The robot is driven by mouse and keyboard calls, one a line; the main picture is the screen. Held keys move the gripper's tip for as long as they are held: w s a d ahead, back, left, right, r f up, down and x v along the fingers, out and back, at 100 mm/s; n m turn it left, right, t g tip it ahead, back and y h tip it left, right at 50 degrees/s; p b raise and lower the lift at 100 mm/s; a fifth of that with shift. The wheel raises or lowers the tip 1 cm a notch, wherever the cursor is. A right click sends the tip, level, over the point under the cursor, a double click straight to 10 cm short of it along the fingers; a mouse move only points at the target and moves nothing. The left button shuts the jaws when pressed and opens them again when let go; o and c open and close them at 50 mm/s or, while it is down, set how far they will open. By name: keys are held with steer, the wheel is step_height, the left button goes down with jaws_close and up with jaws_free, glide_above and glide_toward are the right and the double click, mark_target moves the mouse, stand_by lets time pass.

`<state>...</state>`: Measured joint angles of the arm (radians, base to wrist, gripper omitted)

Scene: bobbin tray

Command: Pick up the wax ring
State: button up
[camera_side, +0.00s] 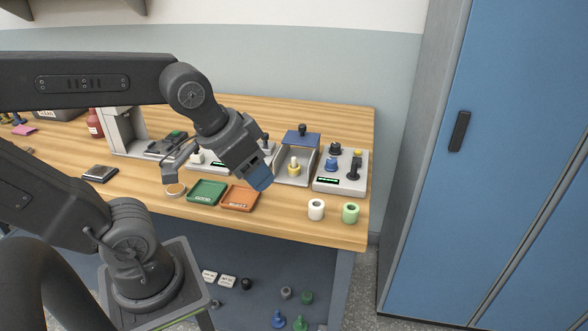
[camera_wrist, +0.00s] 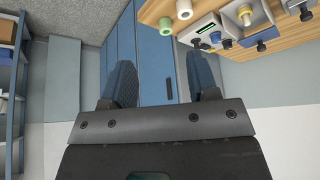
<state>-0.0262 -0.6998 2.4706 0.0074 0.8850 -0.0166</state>
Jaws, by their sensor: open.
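A small round tan disc with a pale rim (camera_side: 175,191), possibly the wax ring, lies near the table's front edge in the side view, left of the green tray. I cannot tell for sure that it is the ring. My gripper (camera_side: 260,178) hangs in the air over the table, right of the disc, its blue fingers pointing down and right. In the wrist view my gripper (camera_wrist: 162,82) is open, its two fingers wide apart with nothing between them. The disc is not visible in the wrist view.
A green tray (camera_side: 207,192) and an orange tray (camera_side: 240,198) lie at the front. A white bobbin (camera_side: 316,209) and a light green bobbin (camera_side: 351,213) stand at the right corner. Behind are grey devices with knobs (camera_side: 340,178). A blue cabinet (camera_side: 500,170) stands at right.

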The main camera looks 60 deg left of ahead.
steer(key=w+a+n+y, duration=0.1)
steer(key=w+a+n, duration=0.2)
steer(key=w+a, duration=0.45)
steer(key=n+g+y, duration=0.1)
steer(key=n+g, duration=0.1)
steer(key=n, duration=0.2)
glide_toward(293, 160)
steer(key=shift+y, duration=0.3)
steer(key=x, duration=0.5)
steer(key=shift+s+d+f, duration=0.1)
steer(key=shift+d+f, duration=0.2)
steer(key=shift+d, duration=0.05)
steer(key=shift+x, duration=3.05)
steer(key=shift+r, duration=0.1)
steer(key=c, duration=0.7)
steer(key=shift+o, duration=0.2)
steer(key=shift+r, duration=0.1)
